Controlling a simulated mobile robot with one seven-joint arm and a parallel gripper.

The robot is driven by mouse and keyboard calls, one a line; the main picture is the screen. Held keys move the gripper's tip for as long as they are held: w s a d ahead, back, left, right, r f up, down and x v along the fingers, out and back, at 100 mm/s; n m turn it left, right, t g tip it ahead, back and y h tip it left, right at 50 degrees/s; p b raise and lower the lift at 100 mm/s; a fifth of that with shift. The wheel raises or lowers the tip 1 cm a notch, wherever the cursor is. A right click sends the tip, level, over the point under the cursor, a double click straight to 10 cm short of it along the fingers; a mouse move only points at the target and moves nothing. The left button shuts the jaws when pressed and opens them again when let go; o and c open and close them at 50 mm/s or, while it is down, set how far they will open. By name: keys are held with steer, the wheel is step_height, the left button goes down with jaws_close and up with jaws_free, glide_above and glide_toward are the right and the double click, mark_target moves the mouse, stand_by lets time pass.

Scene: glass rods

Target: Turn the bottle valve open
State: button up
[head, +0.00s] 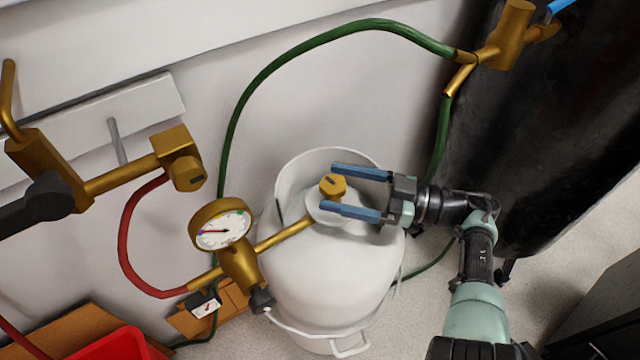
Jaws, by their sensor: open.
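The bottle valve is a round brass knob (333,187) on top of the white gas bottle (320,270), inside its raised collar. My gripper (332,190) comes in from the right with its two blue fingers open. One finger lies on the far side of the knob and the other on the near side. The knob appears between the fingertips, though I cannot tell from this view whether they touch it or are at its height. A brass pipe runs from the valve to a round pressure gauge (222,230) on the left.
A green hose (300,45) arcs behind the bottle to brass fittings (505,40) on a dark tank (560,130) at right. A red hose (125,235) and brass wall fittings (120,178) stand at left. A red bin (112,346) is at the lower left.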

steer(key=b+v, duration=0.1)
steer(key=v, duration=0.2)
steer(key=b+v, duration=0.2)
steer(key=v, duration=0.2)
steer(key=shift+f+b, duration=0.25)
steer(key=shift+b, duration=0.05)
steer(key=shift+s+d+r, duration=0.15)
steer(key=shift+d+r, duration=0.05)
steer(key=shift+d, duration=0.45)
